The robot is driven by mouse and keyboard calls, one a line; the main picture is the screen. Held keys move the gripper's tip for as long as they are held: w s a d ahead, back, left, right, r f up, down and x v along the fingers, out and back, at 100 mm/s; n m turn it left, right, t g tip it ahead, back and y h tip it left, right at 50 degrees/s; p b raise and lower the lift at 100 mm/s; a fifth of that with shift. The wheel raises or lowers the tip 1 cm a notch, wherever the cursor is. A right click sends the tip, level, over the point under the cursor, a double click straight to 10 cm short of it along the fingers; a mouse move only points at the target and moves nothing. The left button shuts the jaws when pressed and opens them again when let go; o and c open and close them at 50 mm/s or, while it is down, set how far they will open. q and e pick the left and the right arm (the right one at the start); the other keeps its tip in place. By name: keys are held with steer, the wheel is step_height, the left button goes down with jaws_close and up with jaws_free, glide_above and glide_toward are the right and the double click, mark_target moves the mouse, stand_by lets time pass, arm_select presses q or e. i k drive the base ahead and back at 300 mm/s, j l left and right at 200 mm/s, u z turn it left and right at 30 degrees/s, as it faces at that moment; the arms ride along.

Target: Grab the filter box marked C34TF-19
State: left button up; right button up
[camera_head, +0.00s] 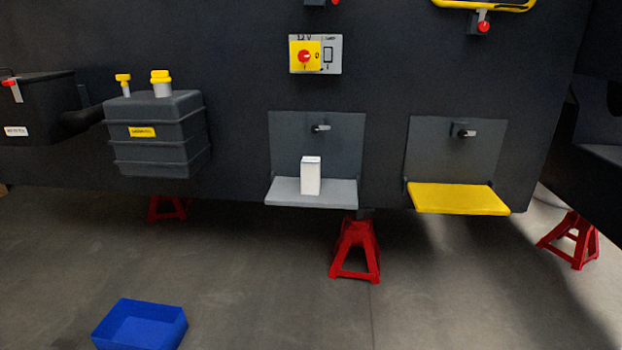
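A small white box (311,176) with a thin blue line near its top stands upright on a grey fold-down shelf (283,193) on the dark chassis wall. Any marking on the box is too small to read, so I cannot tell whether it is C34TF-19. No other filter box shows. Neither of my grippers is in the head view.
A yellow shelf (458,199) at the right is empty. A blue open bin (140,326) sits on the floor at lower left. Red stands (356,250) are below the chassis. A grey tank (157,135) juts out at left. The floor before the shelves is clear.

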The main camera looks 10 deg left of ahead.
mark_target(310, 166)
steer(key=i+u, duration=0.1)
steer(key=u, duration=0.6)
steer(key=i+l+u, duration=0.7)
steer(key=l+u, duration=0.15)
